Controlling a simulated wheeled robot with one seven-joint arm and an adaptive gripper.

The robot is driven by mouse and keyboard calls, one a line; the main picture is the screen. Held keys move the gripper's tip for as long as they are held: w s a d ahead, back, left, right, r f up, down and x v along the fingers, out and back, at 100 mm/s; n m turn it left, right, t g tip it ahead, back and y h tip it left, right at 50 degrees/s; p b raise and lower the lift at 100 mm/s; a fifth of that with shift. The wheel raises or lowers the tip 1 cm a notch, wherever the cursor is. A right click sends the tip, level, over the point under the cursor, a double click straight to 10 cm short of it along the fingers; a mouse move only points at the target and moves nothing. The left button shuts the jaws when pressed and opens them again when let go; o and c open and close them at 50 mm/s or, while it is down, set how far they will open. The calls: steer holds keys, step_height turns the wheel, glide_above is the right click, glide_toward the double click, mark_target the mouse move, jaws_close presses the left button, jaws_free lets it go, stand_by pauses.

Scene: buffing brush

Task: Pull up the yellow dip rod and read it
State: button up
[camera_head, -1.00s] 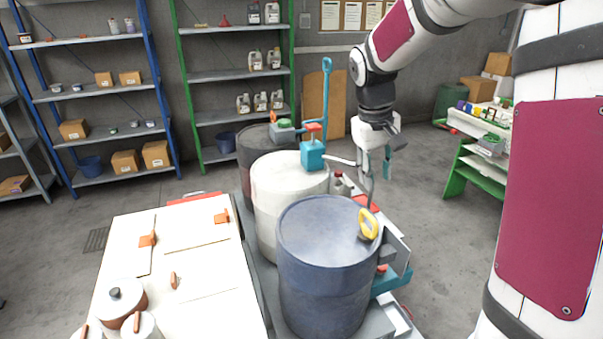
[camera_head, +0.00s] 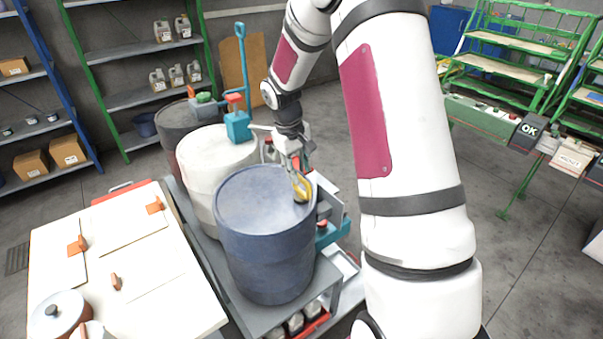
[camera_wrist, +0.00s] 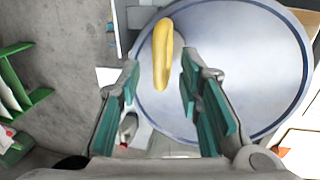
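The yellow dip rod handle (camera_head: 301,187) stands at the right edge of the top of the blue drum (camera_head: 262,235). In the wrist view the yellow handle (camera_wrist: 162,55) shows as an upright loop over the drum's pale lid (camera_wrist: 225,55). My gripper (camera_head: 297,165) is just above and behind the handle in the head view. In the wrist view my gripper (camera_wrist: 160,85) has its two green-padded fingers wide apart, with the handle between and just beyond their tips. No contact shows. The rod below the handle is hidden.
A white drum (camera_head: 212,170) and a dark drum (camera_head: 175,125) stand behind the blue one. A teal hand pump (camera_head: 238,125) rises from the white drum. A cream bench (camera_head: 130,262) is at left. Open floor (camera_head: 530,250) lies at right.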

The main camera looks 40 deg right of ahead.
steer(key=shift+d+f, duration=0.25)
steer(key=shift+f, duration=0.9)
jaws_close()
step_height(320, 180, up, 29)
steer(key=p, duration=0.2)
steer(key=shift+p, duration=0.3)
jaws_free()
step_height(320, 180, up, 12)
steer(key=a, duration=0.2)
steer(key=shift+a+f, duration=0.15)
steer(key=shift+a, duration=0.05)
